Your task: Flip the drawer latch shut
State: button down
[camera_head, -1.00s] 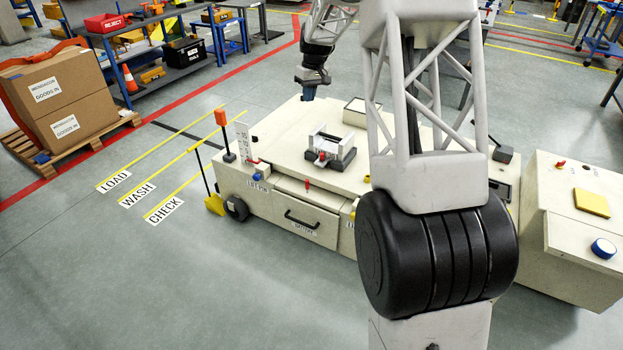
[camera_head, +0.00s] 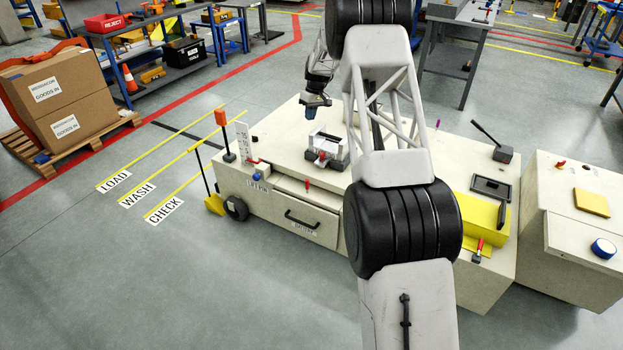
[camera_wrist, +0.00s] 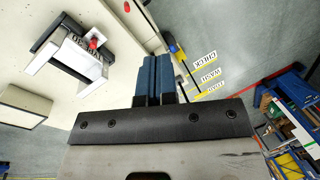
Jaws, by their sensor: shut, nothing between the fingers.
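The drawer (camera_head: 290,212) is in the front face of the cream carrier (camera_head: 385,215), with a black handle, and looks closed. A small red latch (camera_head: 307,186) stands roughly upright at the drawer's top edge; its exact setting is too small to tell. My gripper (camera_head: 311,112) is above the carrier's top, behind and well above the latch, touching nothing that I can see. In the wrist view its blue fingers (camera_wrist: 157,78) are together and empty.
A grey fixture with a red knob (camera_head: 323,157) stands on the carrier's top, close to my gripper; it also shows in the wrist view (camera_wrist: 75,52). A red-topped post (camera_head: 223,135) stands at the left end. The floor before the drawer is clear.

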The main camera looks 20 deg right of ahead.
jog(key=w+d+f, duration=0.2)
jog(key=w+f, duration=0.1)
jog(key=f, duration=0.4)
jog(key=w+d+f, duration=0.1)
jog(key=w+f, duration=0.3)
jog(key=f, duration=0.3)
jog(key=n+g+y, duration=0.1)
jog(key=n, duration=0.1)
send_near(307, 186)
jog(key=w+d+r, duration=0.2)
jog(key=d+r, duration=0.1)
jog(key=shift+w+d, duration=0.1)
jog(key=shift+w, duration=0.2)
jog(key=shift+f, duration=0.1)
jog(key=shift+x, duration=5)
